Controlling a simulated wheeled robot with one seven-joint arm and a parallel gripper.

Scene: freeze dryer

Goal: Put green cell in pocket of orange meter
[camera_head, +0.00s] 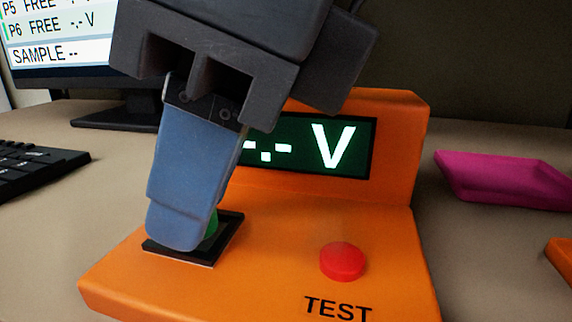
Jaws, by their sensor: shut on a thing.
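The orange meter (280,235) stands on the table, its green display (330,147) reading "-.- V". Its pocket (228,232) is a black-rimmed square at the left of its top face. My gripper (185,235) is over the pocket, pointing down, with its blue fingers shut on the green cell (211,224). Only a small part of the cell shows, at the right of the fingertip, within the outline of the pocket. The fingers hide the rest, so I cannot tell how deep the cell sits.
A red TEST button (342,262) is to the right of the pocket on the meter. A magenta object (505,180) lies right of the meter. A keyboard (35,165) and a monitor (65,45) stand at the left. An orange edge (561,258) shows at far right.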

